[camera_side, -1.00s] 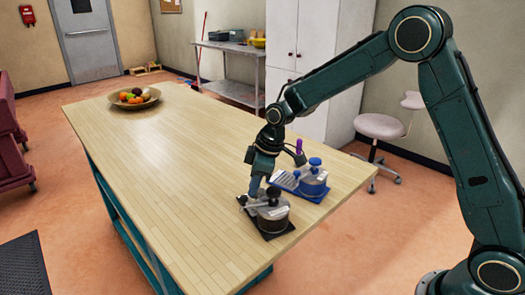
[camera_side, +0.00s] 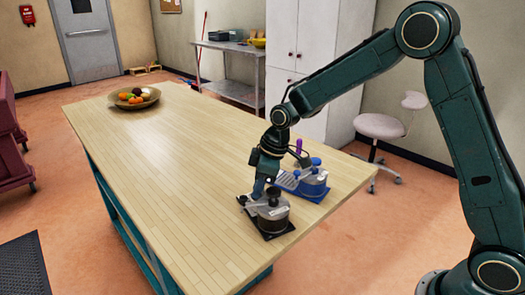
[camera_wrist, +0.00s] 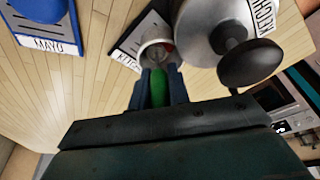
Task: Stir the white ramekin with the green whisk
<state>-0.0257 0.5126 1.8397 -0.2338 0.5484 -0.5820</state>
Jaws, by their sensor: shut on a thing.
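My gripper (camera_wrist: 160,88) is shut on the green whisk (camera_wrist: 158,90), whose handle stands between the two fingers in the wrist view. The whisk's far end points at the white ramekin (camera_wrist: 147,52), a small round cup with something reddish inside. The whisk's head is hidden, so I cannot tell whether it touches the ramekin. The whisk and ramekin cannot be made out there.
A lidded metal pot (camera_side: 270,216) with a dark knob (camera_wrist: 250,63) stands close beside the ramekin on a dark mat. A blue-lidded jar (camera_side: 314,183) is on a blue tray behind. A fruit bowl (camera_side: 153,99) is at the far end; the table's left side is clear.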

